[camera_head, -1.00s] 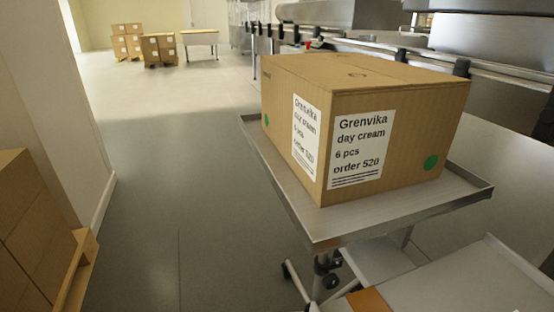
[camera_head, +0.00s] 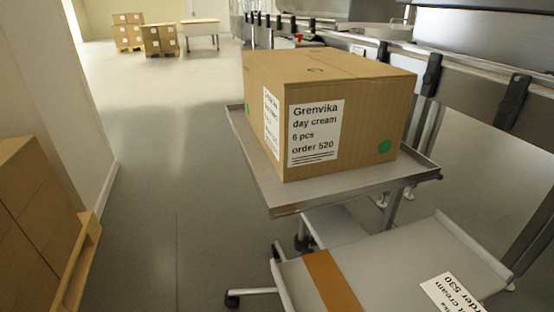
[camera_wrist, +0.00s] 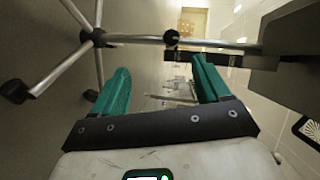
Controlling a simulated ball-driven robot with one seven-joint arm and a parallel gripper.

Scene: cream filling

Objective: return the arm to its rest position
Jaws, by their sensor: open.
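My gripper (camera_wrist: 160,72) shows in the wrist view with its two teal fingers spread apart and nothing between them. It is not in the head view, and neither is the rest of my arm that I can make out. In the wrist view a metal base with spokes and dark casters (camera_wrist: 97,38) lies beyond the fingers, with floor around it.
A closed Grenvika day cream carton (camera_head: 345,120) stands on a wheeled steel tray stand (camera_head: 300,200). A grey surface (camera_head: 385,265) with an orange stripe is in front. A conveyor (camera_head: 470,100) runs along the right. Stacked boxes (camera_head: 30,215) stand left; open floor (camera_head: 170,170) lies between.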

